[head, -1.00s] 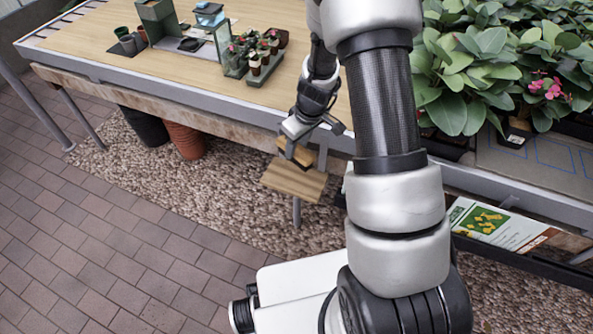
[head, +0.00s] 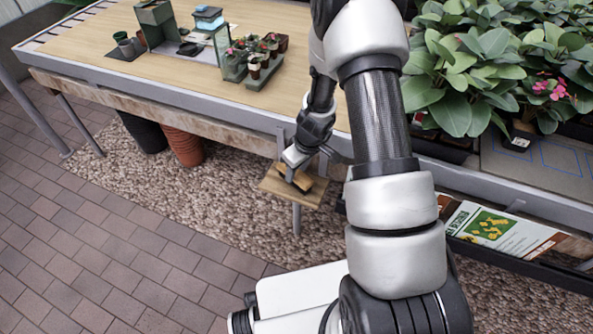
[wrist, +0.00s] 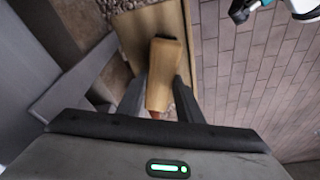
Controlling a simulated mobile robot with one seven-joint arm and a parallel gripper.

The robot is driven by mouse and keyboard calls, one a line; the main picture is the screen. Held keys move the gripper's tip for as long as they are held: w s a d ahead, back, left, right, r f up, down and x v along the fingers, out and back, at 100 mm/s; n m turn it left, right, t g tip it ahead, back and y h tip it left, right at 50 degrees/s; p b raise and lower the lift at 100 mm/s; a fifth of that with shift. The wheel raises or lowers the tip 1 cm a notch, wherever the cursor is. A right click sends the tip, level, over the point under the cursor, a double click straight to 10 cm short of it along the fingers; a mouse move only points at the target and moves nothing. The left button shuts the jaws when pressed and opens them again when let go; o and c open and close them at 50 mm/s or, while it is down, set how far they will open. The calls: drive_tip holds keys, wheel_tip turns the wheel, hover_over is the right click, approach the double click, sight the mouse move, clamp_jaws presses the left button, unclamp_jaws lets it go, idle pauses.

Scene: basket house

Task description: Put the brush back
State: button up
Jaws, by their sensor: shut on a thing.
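The brush (head: 294,182) is a small block with a light wooden back and a dark side. My gripper (head: 290,174) is shut on it, and the wrist view shows the brush's wooden back (wrist: 166,62) between the two fingers (wrist: 160,98). A small wooden shelf (head: 272,184) sticks out below the table's front edge, with a post under it. The brush is at this shelf, over its top. I cannot tell if the brush touches it. The shelf also shows in the wrist view (wrist: 131,32), behind the brush.
The table (head: 100,57) carries small potted plants (head: 262,60) and green boxes. Leafy plants (head: 465,70) fill the bench at right. Dark and terracotta pots (head: 183,146) stand under the table on gravel. The brick floor (head: 90,225) at left is clear.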

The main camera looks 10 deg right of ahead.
drive_tip(key=o, duration=1)
drive_tip(key=shift+f, duration=0.1)
